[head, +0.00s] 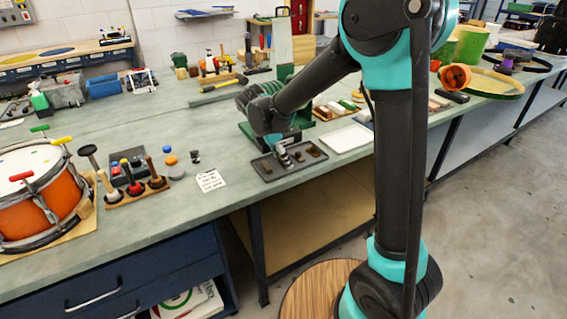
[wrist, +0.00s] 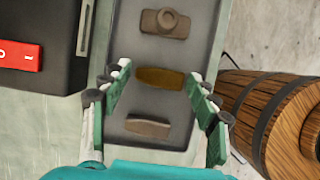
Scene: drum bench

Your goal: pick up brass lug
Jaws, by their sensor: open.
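A dark grey tray (head: 267,175) on the bench holds three small parts in a row; it also fills the middle of the wrist view (wrist: 196,15). The brass lug (wrist: 160,78) is the golden-brown, elongated middle piece. A duller brown part with a round boss (wrist: 165,22) lies above it in the picture, and a grey-brown curved part (wrist: 148,127) lies below it. My gripper (wrist: 158,76) is open above the tray, its fingertips to either side of the brass lug. In the head view my gripper (head: 284,155) hides part of the tray. Fingertip height is hard to tell.
A dark box with a red label (wrist: 20,55) stands left of the tray in the wrist view. A wooden barrel-like thing (wrist: 265,105) shows at right. In the head view, a white tray (head: 346,139) lies right of the dark tray and a printed card (head: 210,181) lies left.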

